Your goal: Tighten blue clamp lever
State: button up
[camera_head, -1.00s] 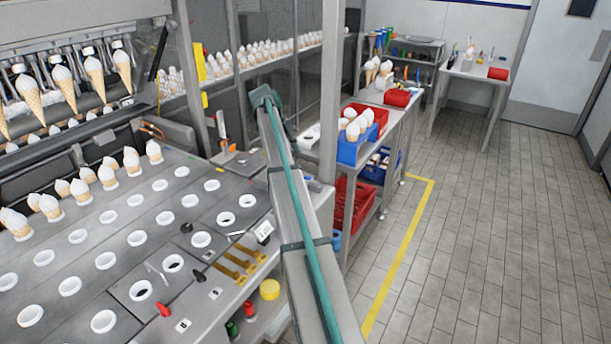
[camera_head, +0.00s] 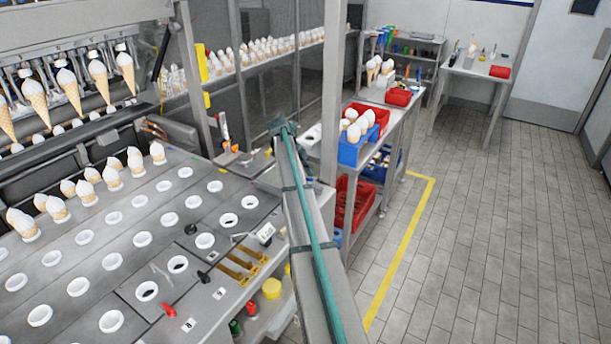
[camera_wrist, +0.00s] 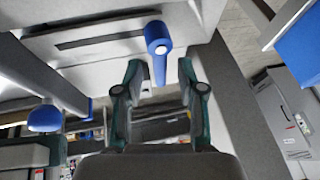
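The blue clamp lever (camera_wrist: 158,48) shows in the wrist view, with a round head and pale centre and a narrow blue handle. It is by a light grey metal surface. My gripper (camera_wrist: 160,72) has two dark green fingers spread apart, one on each side of the lever's handle in the picture. A gap shows between each finger and the handle; I cannot tell how deep the handle sits between them.
Another blue rounded part (camera_wrist: 45,118) is at the left of the wrist view. A blue bin (camera_wrist: 300,48) is at the upper right there. In the head view the cone plate (camera_head: 125,225) lies left of my arm, and a metal post (camera_head: 333,90) stands near its far end.

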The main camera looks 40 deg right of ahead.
grip_shut()
